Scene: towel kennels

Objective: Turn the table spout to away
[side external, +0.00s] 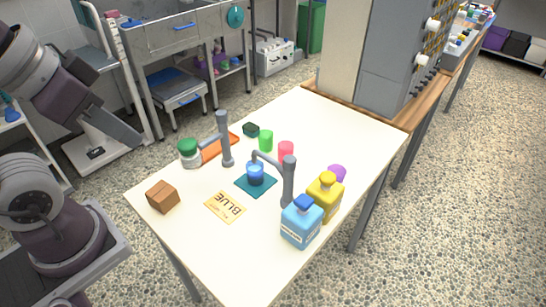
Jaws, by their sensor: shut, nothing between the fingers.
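Two grey table spouts stand on the white table. The nearer spout (288,182) is an upright post whose thin arm reaches left, over a blue cup (255,174) on a teal mat (257,188). The farther spout (226,140) is a similar post with a short arm reaching left, toward a green-lidded jar (189,152). I cannot tell which of the two is the table spout. My arm is at the left, clear of both spouts. I cannot make out my gripper's fingers in this view.
A blue bottle (301,224) and a yellow bottle (325,194) stand close by the nearer post. The table's front is clear.

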